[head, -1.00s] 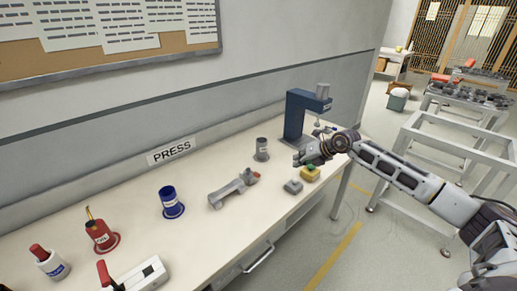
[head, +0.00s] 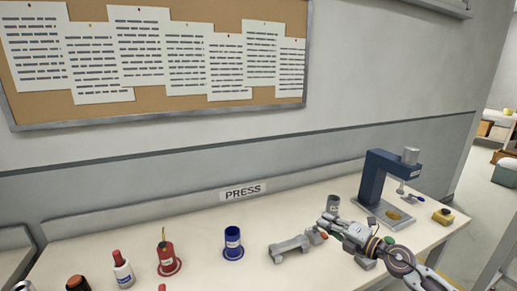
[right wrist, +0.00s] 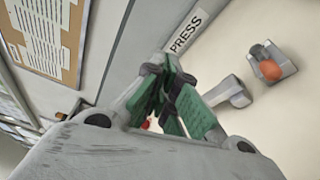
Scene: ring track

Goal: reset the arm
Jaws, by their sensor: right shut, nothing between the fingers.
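My right gripper (head: 330,224) is in the head view, above the white bench, left of the blue press (head: 374,180). Its fingers are shut with nothing between them. In the right wrist view the green finger pads (right wrist: 167,104) are close together and empty. A grey fixture (head: 290,246) lies on the bench just left of the gripper. A grey block (head: 366,264) is partly hidden under the right arm. My left gripper is in neither view.
A blue cup-like holder (head: 233,243), a red one (head: 166,253) and a white bottle (head: 122,268) stand to the left on the bench. A yellow block (head: 443,216) sits near the right edge.

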